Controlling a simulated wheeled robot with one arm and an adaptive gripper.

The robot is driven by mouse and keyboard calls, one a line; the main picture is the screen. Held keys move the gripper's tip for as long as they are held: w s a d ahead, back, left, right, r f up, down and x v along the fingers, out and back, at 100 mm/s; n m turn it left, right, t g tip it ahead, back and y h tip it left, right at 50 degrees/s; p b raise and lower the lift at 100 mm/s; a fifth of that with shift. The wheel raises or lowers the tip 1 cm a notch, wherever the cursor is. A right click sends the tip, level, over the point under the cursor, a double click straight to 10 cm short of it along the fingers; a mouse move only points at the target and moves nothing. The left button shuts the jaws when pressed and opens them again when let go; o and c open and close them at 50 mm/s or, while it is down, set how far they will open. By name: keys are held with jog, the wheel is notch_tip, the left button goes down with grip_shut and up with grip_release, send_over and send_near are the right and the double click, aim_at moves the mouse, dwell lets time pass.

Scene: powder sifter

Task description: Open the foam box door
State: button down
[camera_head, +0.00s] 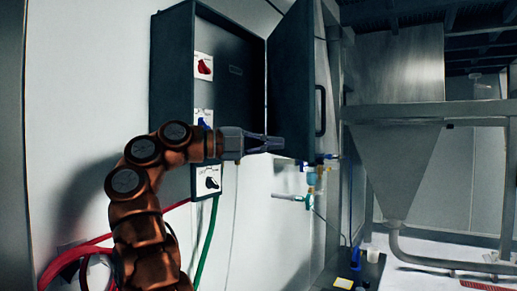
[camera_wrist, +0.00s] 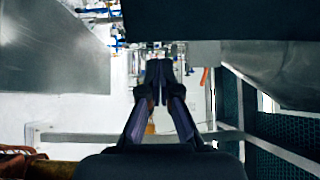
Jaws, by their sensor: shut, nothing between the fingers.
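The foam box (camera_head: 238,100) is a dark grey cabinet on the white wall in the head view. Its door (camera_head: 290,85) stands swung out on the right side, with a dark vertical handle (camera_head: 321,110) on it. The dark interior of the box shows. My gripper (camera_head: 283,144) is shut and empty, pointing right in front of the lower part of the box, its tips near the door's lower edge. Whether it touches the door cannot be told. In the wrist view the closed fingers (camera_wrist: 158,72) show below a dark panel that I cannot identify for sure.
Switches, including a red knob (camera_head: 204,66) and a black knob (camera_head: 212,183), sit on the box's left side. Blue valves and pipes (camera_head: 311,180) are below the door. A metal hopper (camera_head: 395,165) stands at right. Red hoses (camera_head: 75,255) lie at lower left.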

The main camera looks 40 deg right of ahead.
aim_at(308, 143)
jog(key=shift+p+x, duration=0.55)
jog(key=shift+x, duration=2.5)
jog(key=shift+r, duration=0.1)
jog(key=shift+d+b, duration=0.2)
jog(key=shift+b, duration=0.25)
